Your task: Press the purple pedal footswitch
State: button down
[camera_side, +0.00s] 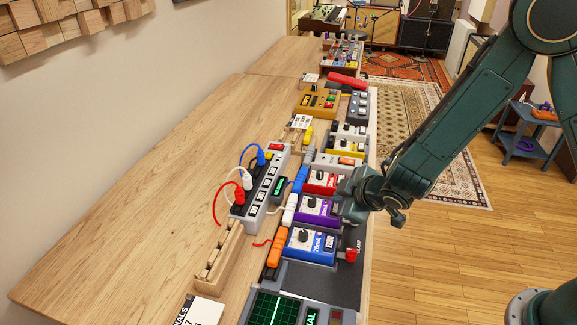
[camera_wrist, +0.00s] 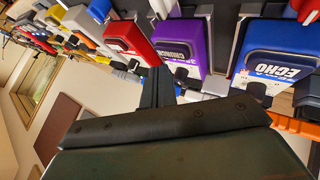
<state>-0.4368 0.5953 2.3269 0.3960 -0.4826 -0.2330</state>
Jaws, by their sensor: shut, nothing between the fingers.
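The purple pedal (camera_side: 313,206) sits in the row on the table, between a red pedal (camera_side: 322,181) and a blue pedal (camera_side: 308,246). In the side view my gripper (camera_side: 345,205) is at its right end and hides its footswitch there. In the wrist view the purple pedal (camera_wrist: 196,32) shows its dark footswitch pad (camera_wrist: 180,48). My shut, empty gripper (camera_wrist: 158,75) shows there as a dark narrow shape at the pedal's left edge, by the red pedal (camera_wrist: 135,40). I cannot tell whether the fingertips touch the pedal.
A small red knob (camera_side: 351,254) stands at the blue pedal's right end. A grey power strip (camera_side: 267,190) with coloured plugs and cables lies left of the pedals. More pedals continue up the row. Bare wooden tabletop (camera_side: 150,200) is clear on the left.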

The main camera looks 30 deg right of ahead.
jog(key=shift+f, duration=0.9)
dwell(1.8)
jog(key=shift+r, duration=0.9)
jog(key=shift+r, duration=2.5)
